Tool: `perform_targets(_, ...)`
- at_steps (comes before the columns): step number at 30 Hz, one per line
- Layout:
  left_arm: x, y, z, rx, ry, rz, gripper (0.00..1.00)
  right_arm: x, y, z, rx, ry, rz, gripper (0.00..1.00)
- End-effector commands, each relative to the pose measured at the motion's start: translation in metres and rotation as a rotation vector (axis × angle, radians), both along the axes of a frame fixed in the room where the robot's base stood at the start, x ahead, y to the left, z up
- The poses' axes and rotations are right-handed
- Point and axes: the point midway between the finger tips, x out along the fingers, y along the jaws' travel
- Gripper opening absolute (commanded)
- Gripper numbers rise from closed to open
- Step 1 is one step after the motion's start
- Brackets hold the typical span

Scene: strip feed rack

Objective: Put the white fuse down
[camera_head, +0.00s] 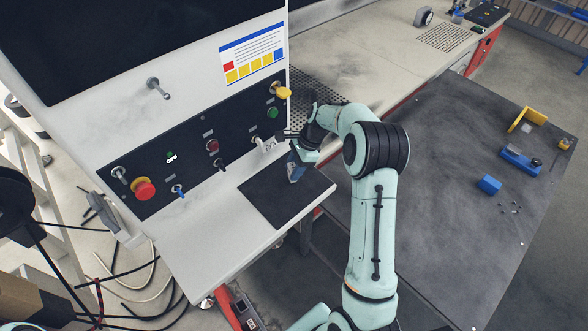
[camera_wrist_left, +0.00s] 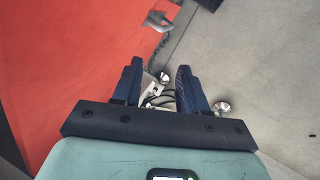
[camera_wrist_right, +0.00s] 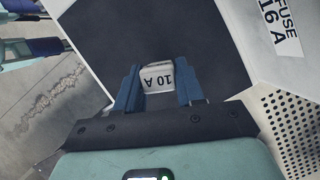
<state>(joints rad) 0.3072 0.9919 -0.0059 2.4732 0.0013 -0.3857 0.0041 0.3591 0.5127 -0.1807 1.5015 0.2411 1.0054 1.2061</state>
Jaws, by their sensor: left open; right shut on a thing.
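The white fuse (camera_wrist_right: 157,78), marked "10 A", sits between the blue fingers of my right gripper (camera_wrist_right: 158,94), which is shut on it. In the head view my right gripper (camera_head: 296,173) points down at the dark mat (camera_head: 268,205) on the machine's shelf. The mat also fills the upper middle of the right wrist view (camera_wrist_right: 150,35). I cannot tell whether the fuse touches the mat. My left gripper (camera_wrist_left: 158,85) is open and empty, and I do not make it out in the head view.
The control panel (camera_head: 150,200), with a red button (camera_head: 144,189) and several switches, rises behind the mat. A label reading "FUSE 16 A" (camera_wrist_right: 279,27) is beside it. The shelf left of the mat is bare. A dark table (camera_head: 450,180) with blue blocks stands at right.

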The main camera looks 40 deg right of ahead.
Motion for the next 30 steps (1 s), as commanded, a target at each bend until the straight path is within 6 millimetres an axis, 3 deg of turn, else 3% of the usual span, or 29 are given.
perform_targets(3,0.0015,0.0000,0.0010,0.000,-0.002,0.000,0.43,0.0007,0.0002,-0.0103,0.001,-0.001,0.000,0.07)
perform_targets(15,0.0001,0.0000,0.0000,0.000,0.000,0.000,0.43,0.0005,0.0001,-0.0156,-0.001,-0.002,0.000,0.07)
perform_targets(16,0.0002,0.0000,0.0001,0.000,0.000,0.000,0.43,0.0006,-0.0001,-0.0153,-0.001,-0.002,0.000,0.44)
perform_targets(18,0.0003,0.0001,0.0002,0.000,0.000,0.000,0.43,0.0007,-0.0001,-0.0150,-0.001,-0.003,0.000,0.63)
perform_targets(30,0.0012,0.0001,0.0008,0.000,-0.001,0.000,0.43,0.0008,-0.0010,-0.0065,-0.001,-0.004,-0.001,0.63)
